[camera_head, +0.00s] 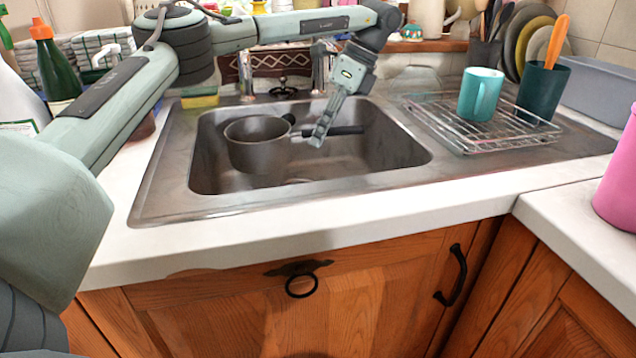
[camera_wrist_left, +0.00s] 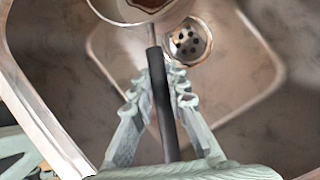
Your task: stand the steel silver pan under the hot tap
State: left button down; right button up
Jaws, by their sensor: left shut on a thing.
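The steel silver pan (camera_head: 258,157) is inside the left part of the sink (camera_head: 160,190), roughly upright, with its dark handle (camera_head: 349,130) pointing right. I cannot tell whether its base touches the sink floor. My left gripper (camera_head: 318,136) is shut on the handle near the pan. In the left wrist view the fingers (camera_wrist_left: 160,88) lie on both sides of the black handle (camera_wrist_left: 165,115), and part of the pan (camera_wrist_left: 138,8) shows at the top. Metal taps stand behind the sink, one at left (camera_head: 246,78) and one at right (camera_head: 318,72), partly hidden by my arm. My right gripper is not in view.
A wire rack (camera_head: 460,140) with a teal mug (camera_head: 480,93) and a dark cup (camera_head: 543,90) stands right of the sink. A sponge (camera_head: 199,98) and bottles (camera_head: 55,75) are at left. The sink drain (camera_wrist_left: 188,42) is uncovered. The front counter strip is clear.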

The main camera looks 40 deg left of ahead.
pick_arm(q)
notch_tip(320, 180, down, 9)
jog(key=shift+s+r, duration=0.1)
jog(key=c, duration=1.5)
grip_release()
jog(key=v, duration=1.2)
